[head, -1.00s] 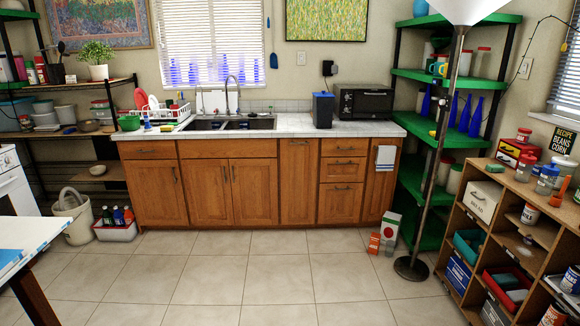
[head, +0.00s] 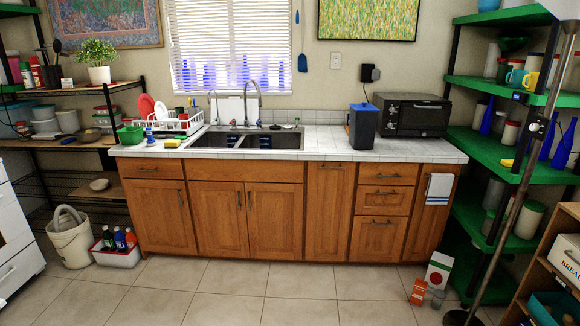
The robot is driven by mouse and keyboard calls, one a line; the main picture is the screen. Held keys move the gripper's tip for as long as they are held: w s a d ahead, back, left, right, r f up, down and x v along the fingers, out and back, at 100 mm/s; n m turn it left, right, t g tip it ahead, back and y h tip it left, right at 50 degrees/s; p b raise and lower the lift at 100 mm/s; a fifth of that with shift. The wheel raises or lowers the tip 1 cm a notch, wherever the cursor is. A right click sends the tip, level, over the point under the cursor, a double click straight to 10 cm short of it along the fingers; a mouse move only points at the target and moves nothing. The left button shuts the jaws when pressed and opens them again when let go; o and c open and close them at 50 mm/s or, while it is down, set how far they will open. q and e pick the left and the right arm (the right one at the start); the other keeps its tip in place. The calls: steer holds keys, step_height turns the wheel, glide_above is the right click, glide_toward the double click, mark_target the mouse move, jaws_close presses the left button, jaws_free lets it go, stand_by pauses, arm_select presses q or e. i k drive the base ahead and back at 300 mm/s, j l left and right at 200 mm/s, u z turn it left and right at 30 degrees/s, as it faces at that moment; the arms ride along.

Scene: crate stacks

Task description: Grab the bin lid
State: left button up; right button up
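A small dark bin (head: 363,131) stands upright on the white tiled counter, right of the sink and left of the black toaster oven. Its blue top (head: 364,107) looks like a lid that sits closed on it. A white bucket (head: 70,243) stands on the floor at the left, with a grey curved thing in it. Neither of my grippers is in view, and nothing touches the bin.
The counter (head: 310,146) has bare tiles left of the bin. A toaster oven (head: 411,115) is close on its right. A lamp pole (head: 511,210) and green shelves (head: 487,153) stand at the right. The floor before the cabinets is clear, with small boxes (head: 438,269) at the right.

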mark_target(364, 107)
steer(key=i+j+z, duration=0.15)
steer(key=i, duration=0.25)
steer(key=i+j+z, duration=0.15)
steer(key=i, duration=0.2)
steer(key=i+j+z, duration=0.15)
steer(key=i, duration=0.25)
steer(key=i+j+z, duration=0.45)
steer(key=z, duration=0.3)
steer(key=i+j+z, duration=0.15)
steer(key=j+z, duration=0.2)
steer(key=j, duration=0.15)
steer(key=i+j+z, duration=0.1)
steer(key=j+z, duration=1.05)
steer(key=j, duration=0.2)
steer(key=j+z, duration=0.2)
steer(key=j, duration=0.25)
steer(key=k+j+z, duration=0.15)
steer(key=j, duration=0.3)
